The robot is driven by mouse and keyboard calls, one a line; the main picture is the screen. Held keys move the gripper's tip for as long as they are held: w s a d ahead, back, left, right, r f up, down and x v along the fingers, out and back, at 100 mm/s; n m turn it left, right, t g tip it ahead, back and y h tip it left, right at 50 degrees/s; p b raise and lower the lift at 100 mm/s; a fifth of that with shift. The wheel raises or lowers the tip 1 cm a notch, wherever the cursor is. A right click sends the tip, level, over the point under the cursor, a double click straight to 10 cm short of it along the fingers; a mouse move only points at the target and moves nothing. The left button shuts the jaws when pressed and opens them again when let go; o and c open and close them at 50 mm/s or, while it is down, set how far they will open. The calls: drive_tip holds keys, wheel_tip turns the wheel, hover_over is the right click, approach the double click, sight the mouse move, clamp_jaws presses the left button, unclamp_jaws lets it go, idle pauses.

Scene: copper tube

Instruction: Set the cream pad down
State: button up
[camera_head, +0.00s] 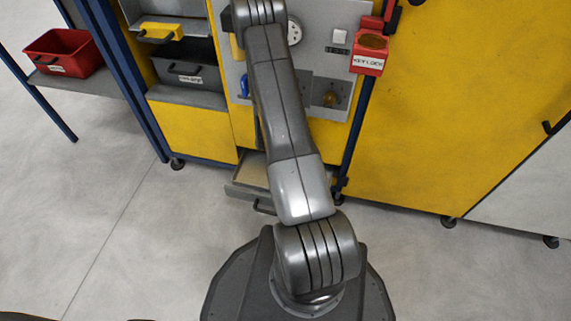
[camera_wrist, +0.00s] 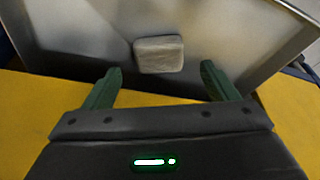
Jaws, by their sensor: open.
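The cream pad (camera_wrist: 159,54) is a small rounded block in the wrist view. It rests on a grey metal surface (camera_wrist: 85,38) that has raised edges. My gripper (camera_wrist: 160,68) has two green fingers spread wide apart. The pad lies just beyond the fingertips, between their lines, and no finger appears to touch it. In the head view my arm reaches up toward the cabinet, and my gripper and the pad are not seen there.
A yellow cabinet face (camera_wrist: 25,105) lies under my gripper in the wrist view. In the head view, a red bin (camera_head: 68,52) stands on a shelf at left, a dark bin (camera_head: 185,72) sits in the cabinet, and a red key-lock box (camera_head: 369,53) is at right. A low drawer (camera_head: 248,190) stands out. Floor is clear at left.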

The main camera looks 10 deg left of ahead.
drive_tip(key=p+v, duration=0.2)
drive_tip(key=v, duration=0.5)
drive_tip(key=shift+r, duration=0.2)
drive_tip(key=shift+s, duration=0.1)
idle(0.7)
